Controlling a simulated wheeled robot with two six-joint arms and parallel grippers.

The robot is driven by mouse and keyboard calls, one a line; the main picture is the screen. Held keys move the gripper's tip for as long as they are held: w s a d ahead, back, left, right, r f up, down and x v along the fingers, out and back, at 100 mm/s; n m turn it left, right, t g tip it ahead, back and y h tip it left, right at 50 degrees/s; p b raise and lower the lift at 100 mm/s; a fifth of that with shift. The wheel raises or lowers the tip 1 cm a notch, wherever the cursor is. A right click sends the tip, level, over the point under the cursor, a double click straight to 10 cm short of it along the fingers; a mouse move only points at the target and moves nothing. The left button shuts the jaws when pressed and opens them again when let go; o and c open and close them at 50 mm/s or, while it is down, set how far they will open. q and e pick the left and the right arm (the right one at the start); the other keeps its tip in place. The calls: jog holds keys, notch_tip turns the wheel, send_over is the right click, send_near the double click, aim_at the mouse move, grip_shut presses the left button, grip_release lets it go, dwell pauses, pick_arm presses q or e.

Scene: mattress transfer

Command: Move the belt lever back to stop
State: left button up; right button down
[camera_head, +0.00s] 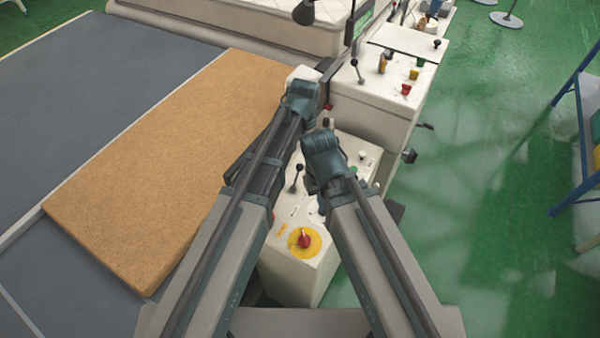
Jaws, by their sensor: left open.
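A lever with a black round knob (297,178) stands on the near white control console (330,262), just left of my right wrist. A second black-knobbed lever (358,70) stands on the farther white console (365,114). No readable label shows which is the belt lever. My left gripper (327,84) is at the left edge of the farther console, left of that lever and apart from it; it is open, with its fingers partly hidden. My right gripper (312,184) is over the near console, mostly hidden beneath its wrist, so its jaws cannot be made out.
A red knob on a yellow disc (315,245) sits on the near console. Coloured buttons (406,90) are on the farther console. A brown mattress slab (165,165) lies on the grey belt (90,85) at left. Green floor is open at right, before a blue frame (572,125).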

aim_at(300, 164)
pick_arm(q)
notch_tip(300, 164, down, 8)
jog(key=b, duration=0.7)
jog(key=shift+w+a+f, duration=0.1)
jog(key=shift+f, duration=0.05)
pick_arm(e)
notch_tip(300, 164, down, 8)
jog(key=shift+f, duration=0.15)
pick_arm(q)
grip_shut()
dwell(0.4)
